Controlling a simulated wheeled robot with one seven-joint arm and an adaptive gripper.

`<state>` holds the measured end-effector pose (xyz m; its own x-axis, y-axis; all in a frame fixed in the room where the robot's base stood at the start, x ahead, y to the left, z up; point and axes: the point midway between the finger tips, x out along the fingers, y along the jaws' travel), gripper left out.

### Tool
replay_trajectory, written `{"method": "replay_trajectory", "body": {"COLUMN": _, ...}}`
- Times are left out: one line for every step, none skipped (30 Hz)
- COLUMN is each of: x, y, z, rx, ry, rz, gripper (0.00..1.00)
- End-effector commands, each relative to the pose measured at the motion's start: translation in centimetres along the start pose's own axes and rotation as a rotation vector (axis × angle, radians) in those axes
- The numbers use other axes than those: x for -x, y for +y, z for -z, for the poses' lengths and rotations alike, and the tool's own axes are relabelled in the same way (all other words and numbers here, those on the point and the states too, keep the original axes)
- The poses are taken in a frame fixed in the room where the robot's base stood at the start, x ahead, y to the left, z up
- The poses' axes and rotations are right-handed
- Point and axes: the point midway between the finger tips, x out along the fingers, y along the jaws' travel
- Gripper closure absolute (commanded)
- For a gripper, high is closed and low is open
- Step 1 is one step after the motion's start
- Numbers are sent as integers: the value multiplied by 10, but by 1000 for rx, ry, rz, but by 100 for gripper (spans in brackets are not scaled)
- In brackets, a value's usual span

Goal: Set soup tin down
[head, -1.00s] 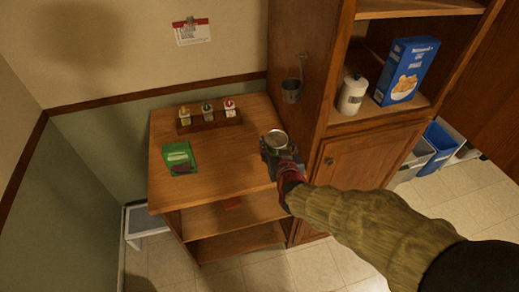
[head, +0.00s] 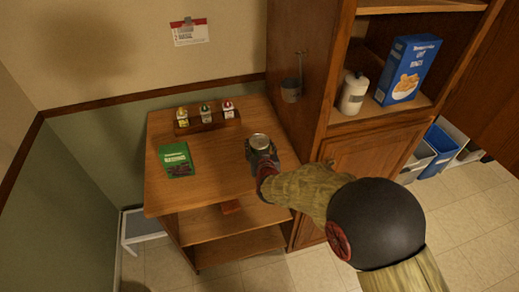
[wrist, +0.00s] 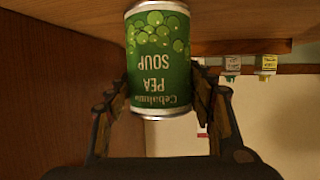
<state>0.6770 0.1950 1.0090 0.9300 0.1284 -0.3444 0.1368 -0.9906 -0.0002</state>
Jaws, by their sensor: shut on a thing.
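The soup tin (head: 260,142) is a metal can with a green label; in the head view its silver top shows. In the wrist view the tin (wrist: 158,60) appears upside down, with "Pea Soup" and green peas on the label. My gripper (head: 262,157) is shut on the tin, with one finger on each side of it, and in the wrist view my gripper (wrist: 160,98) grips its sides. The tin is upright over the right part of the wooden counter top (head: 215,180). I cannot tell whether its base touches the wood.
A green raisins packet (head: 176,160) lies on the counter's left. A rack with several small bottles (head: 207,122) stands at the back. The counter's middle and front are clear.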

Motion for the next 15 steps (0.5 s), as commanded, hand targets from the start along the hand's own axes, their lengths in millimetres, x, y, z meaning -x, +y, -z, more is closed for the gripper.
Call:
{"method": "replay_trajectory", "body": {"x": -3, "y": 0, "z": -5, "rx": 0, "ry": 3, "rz": 0, "gripper": 89}}
{"method": "replay_trajectory", "body": {"x": -4, "y": 0, "z": -7, "rx": 0, "ry": 4, "rz": 0, "gripper": 89}}
{"method": "replay_trajectory", "body": {"x": -4, "y": 0, "z": -8, "rx": 0, "ry": 5, "rz": 0, "gripper": 89}}
{"method": "replay_trajectory", "body": {"x": -4, "y": 0, "z": -8, "rx": 0, "ry": 5, "rz": 0, "gripper": 89}}
{"method": "replay_trajectory", "body": {"x": -4, "y": 0, "z": -7, "rx": 0, "ry": 5, "rz": 0, "gripper": 89}}
{"method": "replay_trajectory", "body": {"x": -4, "y": 0, "z": -6, "rx": -1, "ry": 5, "rz": 0, "gripper": 89}}
{"method": "replay_trajectory", "body": {"x": -4, "y": 0, "z": -6, "rx": -1, "ry": 5, "rz": 0, "gripper": 89}}
{"method": "replay_trajectory", "body": {"x": -4, "y": 0, "z": -6, "rx": -1, "ry": 5, "rz": 0, "gripper": 89}}
{"method": "replay_trajectory", "body": {"x": -4, "y": 0, "z": -6, "rx": -1, "ry": 5, "rz": 0, "gripper": 89}}
{"method": "replay_trajectory", "body": {"x": -4, "y": 0, "z": -7, "rx": 0, "ry": 5, "rz": 0, "gripper": 89}}
{"method": "replay_trajectory", "body": {"x": -4, "y": 0, "z": -8, "rx": 0, "ry": 5, "rz": 0, "gripper": 89}}
{"method": "replay_trajectory", "body": {"x": -4, "y": 0, "z": -9, "rx": 0, "ry": 5, "rz": 0, "gripper": 89}}
{"method": "replay_trajectory", "body": {"x": -5, "y": 0, "z": -10, "rx": 0, "ry": 4, "rz": 0, "gripper": 89}}
{"method": "replay_trajectory", "body": {"x": -5, "y": 0, "z": -11, "rx": 0, "ry": 4, "rz": 0, "gripper": 89}}
{"method": "replay_trajectory", "body": {"x": -5, "y": 0, "z": -12, "rx": 0, "ry": 1, "rz": 0, "gripper": 45}}
